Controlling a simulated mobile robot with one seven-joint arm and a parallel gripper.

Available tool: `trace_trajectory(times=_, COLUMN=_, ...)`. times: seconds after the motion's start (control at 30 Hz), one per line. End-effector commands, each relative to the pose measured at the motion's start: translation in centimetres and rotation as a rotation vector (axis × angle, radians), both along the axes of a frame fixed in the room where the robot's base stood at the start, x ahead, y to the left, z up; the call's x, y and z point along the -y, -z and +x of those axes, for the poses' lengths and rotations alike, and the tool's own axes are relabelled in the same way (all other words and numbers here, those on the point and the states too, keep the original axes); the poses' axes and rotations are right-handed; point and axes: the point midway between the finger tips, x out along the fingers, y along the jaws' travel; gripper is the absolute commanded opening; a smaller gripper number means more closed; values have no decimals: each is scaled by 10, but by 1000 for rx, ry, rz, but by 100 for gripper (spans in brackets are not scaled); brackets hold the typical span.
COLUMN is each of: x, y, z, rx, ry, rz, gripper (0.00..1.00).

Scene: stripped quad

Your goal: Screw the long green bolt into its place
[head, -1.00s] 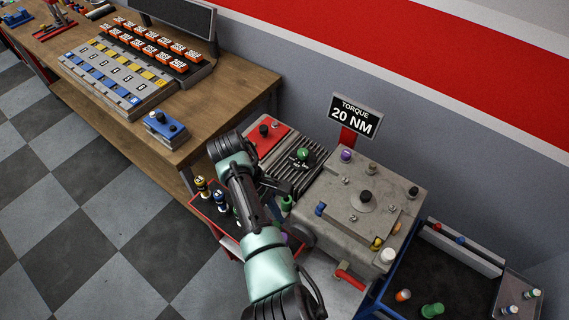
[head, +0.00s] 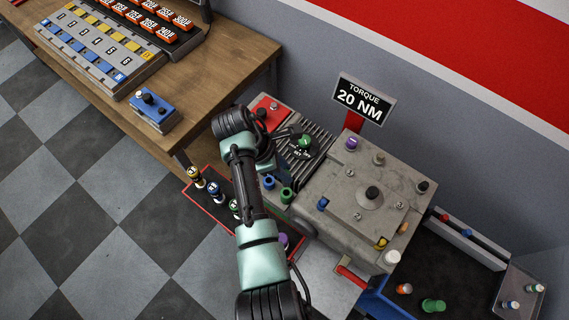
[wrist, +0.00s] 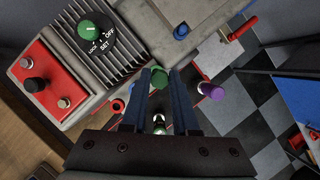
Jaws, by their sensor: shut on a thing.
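My gripper (wrist: 165,75) points down at the near side of the grey machine. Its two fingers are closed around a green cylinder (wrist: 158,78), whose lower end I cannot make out. In the head view a green cylinder (head: 286,195) shows beside my gripper, near the red-edged tray. A separate green bolt (head: 432,305) with a wide head lies in the dark tray at lower right. I cannot tell from its size which green piece is the long bolt. A white-topped piece (wrist: 158,122) shows below, between the fingers in the wrist view.
The grey block (head: 320,180) carries several coloured knobs and a "TORQUE 20 NM" sign (head: 360,103). A red-edged tray (head: 222,225) holds upright ringed pieces. A purple piece (wrist: 212,91) stands close to the right finger. A red handle (head: 352,276) sticks out from the block.

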Motion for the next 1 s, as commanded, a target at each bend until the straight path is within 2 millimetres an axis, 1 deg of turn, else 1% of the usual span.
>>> trace_trajectory(times=0.27, x=2, y=-3, z=0, rx=2, ry=1, rz=-9, gripper=0)
trace_trajectory(times=0.3, x=2, y=4, z=0, rx=2, ry=1, rz=-9, gripper=0)
trace_trajectory(times=0.47, x=2, y=18, z=1, rx=3, ry=1, rz=-8, gripper=0)
trace_trajectory(times=0.7, x=2, y=42, z=1, rx=2, ry=2, rz=-8, gripper=0)
trace_trajectory(times=0.87, x=2, y=54, z=1, rx=3, ry=1, rz=-8, gripper=0)
trace_trajectory(times=1.0, x=2, y=58, z=1, rx=4, ry=1, rz=-7, gripper=0)
